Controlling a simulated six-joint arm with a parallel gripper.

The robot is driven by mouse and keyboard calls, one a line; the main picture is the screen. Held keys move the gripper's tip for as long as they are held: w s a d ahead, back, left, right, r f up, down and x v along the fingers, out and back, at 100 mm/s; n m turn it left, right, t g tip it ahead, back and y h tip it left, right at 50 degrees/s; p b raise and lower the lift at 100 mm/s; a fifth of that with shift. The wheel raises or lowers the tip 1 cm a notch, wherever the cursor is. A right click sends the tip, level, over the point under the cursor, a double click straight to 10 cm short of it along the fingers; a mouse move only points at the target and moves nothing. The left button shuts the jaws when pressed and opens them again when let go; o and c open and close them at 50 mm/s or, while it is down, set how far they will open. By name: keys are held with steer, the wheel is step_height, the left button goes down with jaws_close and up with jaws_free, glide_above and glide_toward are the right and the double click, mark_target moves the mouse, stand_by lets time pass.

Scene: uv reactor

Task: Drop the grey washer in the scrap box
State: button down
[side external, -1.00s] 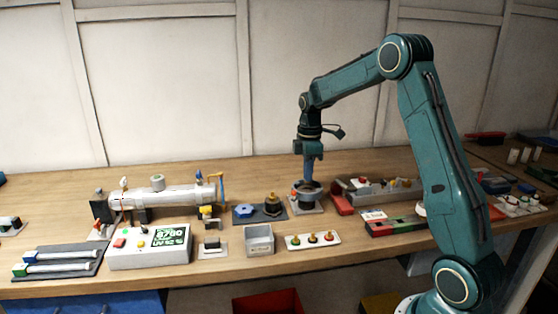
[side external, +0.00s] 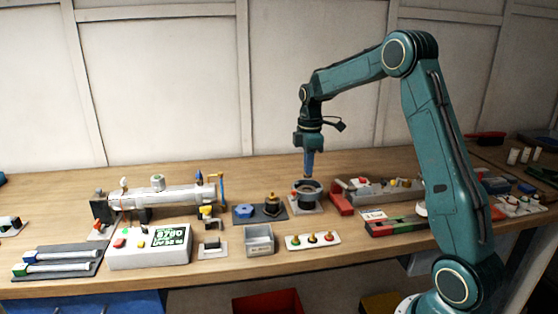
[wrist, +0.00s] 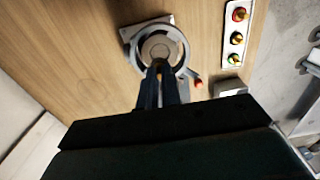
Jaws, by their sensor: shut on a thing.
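My gripper (side external: 308,175) points straight down just above a round dark cup with a grey rim (side external: 307,190) on a light base plate. In the wrist view the fingertips (wrist: 158,68) are close together over the cup (wrist: 140,45). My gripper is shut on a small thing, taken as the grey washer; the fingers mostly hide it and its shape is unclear. A small grey open box (side external: 259,248) stands at the table's front, left of the cup; I cannot tell whether it is the scrap box.
A white strip with coloured knobs (side external: 313,241) lies in front of the cup. A dark mat with a blue nut (side external: 244,210) is to its left, and a grey tray with a red end (side external: 343,204) to its right. A red bin (side external: 268,303) sits below the table edge.

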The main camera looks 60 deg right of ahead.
stand_by(0.6)
steer(key=shift+r, duration=0.6)
steer(key=r, duration=0.2)
steer(key=a+r, duration=0.1)
steer(key=r, duration=0.1)
steer(key=shift+w, duration=0.15)
steer(key=a, duration=1.9)
steer(key=f, duration=0.5)
steer(key=shift+w+a+f, duration=0.2)
steer(key=shift+w, duration=0.2)
steer(key=shift+f, duration=0.1)
steer(key=shift+f, duration=2.9)
